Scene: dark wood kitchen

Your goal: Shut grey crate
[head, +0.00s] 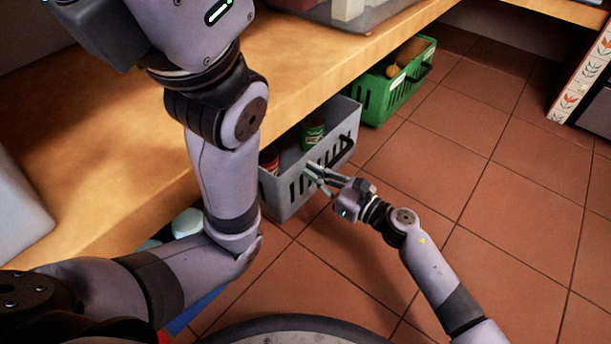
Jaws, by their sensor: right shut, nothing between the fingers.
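The grey crate (283,205) sticks out from under the wooden counter, above the tiled floor, with slots in its front wall. A green can or jar (313,133) and a red one (269,160) are inside it. My right gripper (313,172) is shut and empty, with its fingertips at the crate's slotted front wall. I cannot tell whether they touch it. My left gripper is not in view.
A green crate (372,101) with items in it sticks out under the counter further back. The wooden counter (290,85) runs above both crates. The tiled floor (500,215) to the right is clear. A patterned panel (585,80) stands at the far right.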

